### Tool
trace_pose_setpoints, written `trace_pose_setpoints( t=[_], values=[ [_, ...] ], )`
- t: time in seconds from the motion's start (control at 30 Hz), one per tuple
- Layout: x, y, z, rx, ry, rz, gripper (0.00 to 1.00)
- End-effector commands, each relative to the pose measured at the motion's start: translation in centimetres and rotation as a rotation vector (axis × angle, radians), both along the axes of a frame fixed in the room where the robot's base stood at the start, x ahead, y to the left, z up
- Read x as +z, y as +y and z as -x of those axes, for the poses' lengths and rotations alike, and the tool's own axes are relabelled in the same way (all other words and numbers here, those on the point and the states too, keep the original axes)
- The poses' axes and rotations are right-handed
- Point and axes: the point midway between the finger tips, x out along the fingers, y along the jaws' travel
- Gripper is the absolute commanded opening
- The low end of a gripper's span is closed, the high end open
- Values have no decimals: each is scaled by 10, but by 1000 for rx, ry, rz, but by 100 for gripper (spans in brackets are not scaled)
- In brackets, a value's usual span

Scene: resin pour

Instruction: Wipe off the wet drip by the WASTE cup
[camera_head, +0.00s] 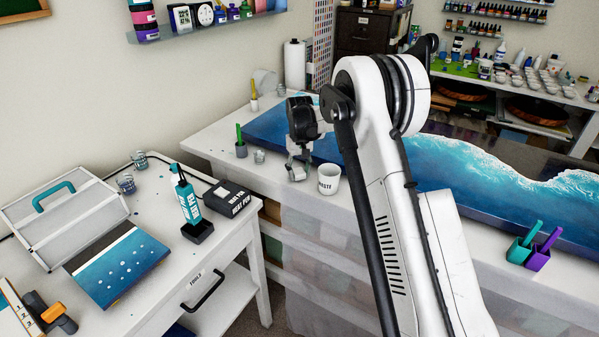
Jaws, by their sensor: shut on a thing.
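The white WASTE cup (328,180) stands upright near the front edge of the white bench, in front of the blue resin board. My gripper (297,172) points down just left of the cup, low at the bench top. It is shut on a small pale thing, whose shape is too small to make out. I cannot tell whether that thing touches the bench. No wet drip can be made out; the gripper may cover it.
The blue resin board (450,185) lies behind the cup and runs right. A small clear cup (259,157) and a green-handled tool in a dark pot (241,149) stand to the left. Teal (519,250) and purple (538,257) holders stand at right. My arm hides the bench middle.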

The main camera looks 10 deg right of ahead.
Motion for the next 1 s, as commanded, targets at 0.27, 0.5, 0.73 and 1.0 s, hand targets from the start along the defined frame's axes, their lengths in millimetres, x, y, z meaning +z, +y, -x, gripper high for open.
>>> trace_pose_setpoints(
  t=[0.27, 0.5, 0.73, 1.0],
  values=[
    [-4, 0, 0, 0, 0, 0, 14],
    [-7, 0, 0, 0, 0, 0, 14],
    [-7, 2, -2, 1, 0, 0, 14],
    [-6, 12, -12, 1, 0, 0, 14]
  ],
)
